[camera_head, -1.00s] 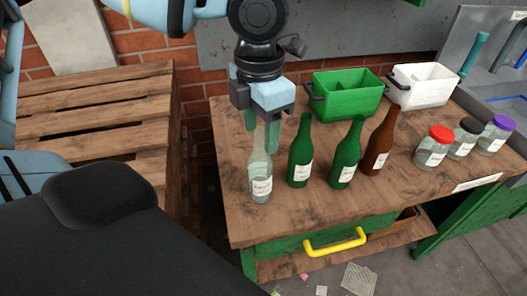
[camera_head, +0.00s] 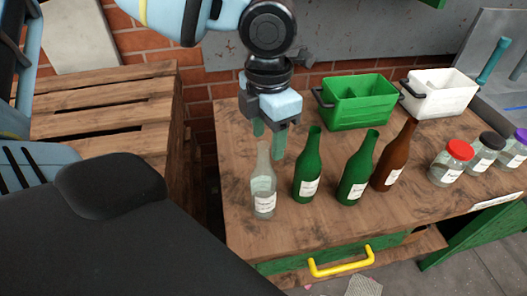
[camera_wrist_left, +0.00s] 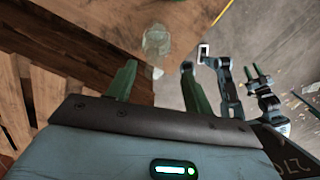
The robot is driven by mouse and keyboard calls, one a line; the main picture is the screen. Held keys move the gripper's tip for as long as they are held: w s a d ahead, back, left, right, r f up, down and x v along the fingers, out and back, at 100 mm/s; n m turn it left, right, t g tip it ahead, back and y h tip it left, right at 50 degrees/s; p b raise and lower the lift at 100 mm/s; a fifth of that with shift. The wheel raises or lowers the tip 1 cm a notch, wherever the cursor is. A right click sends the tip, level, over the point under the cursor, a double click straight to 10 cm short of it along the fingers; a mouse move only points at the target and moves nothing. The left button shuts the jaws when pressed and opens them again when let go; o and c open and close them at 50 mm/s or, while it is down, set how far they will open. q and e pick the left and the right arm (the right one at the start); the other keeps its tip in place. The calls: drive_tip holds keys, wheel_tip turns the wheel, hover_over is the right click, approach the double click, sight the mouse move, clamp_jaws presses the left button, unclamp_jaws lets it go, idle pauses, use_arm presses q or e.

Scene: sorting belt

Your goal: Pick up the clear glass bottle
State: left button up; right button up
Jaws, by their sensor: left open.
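The clear glass bottle (camera_head: 264,189) with a white label stands upright at the left front of the wooden worktop. It also shows from above in the left wrist view (camera_wrist_left: 157,42). My left gripper (camera_head: 268,142) is open, its two green fingers pointing down just behind and above the bottle's neck. Nothing is between the fingers (camera_wrist_left: 155,85), and the bottle appears beyond them in the wrist view. Whether a fingertip touches the neck cannot be told. Another gripper with green fingers, seemingly my right one (camera_wrist_left: 256,80), is small at the right of the wrist view.
Two green bottles (camera_head: 307,170) (camera_head: 355,173) and a brown bottle (camera_head: 393,160) stand close to the right. Lidded jars (camera_head: 452,163) are farther right. A green crate (camera_head: 357,103) and a white crate (camera_head: 438,96) stand behind. A pallet stack (camera_head: 105,110) is left.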

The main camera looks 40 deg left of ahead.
sight(263, 145)
use_arm(q)
drive_tip(key=f, duration=0.2)
drive_tip(key=a+f, duration=0.1)
drive_tip(key=f, duration=0.1)
drive_tip(key=shift+s, duration=0.1)
drive_tip(key=shift+f, duration=0.55)
drive_tip(key=shift+c, duration=0.4)
clamp_jaws()
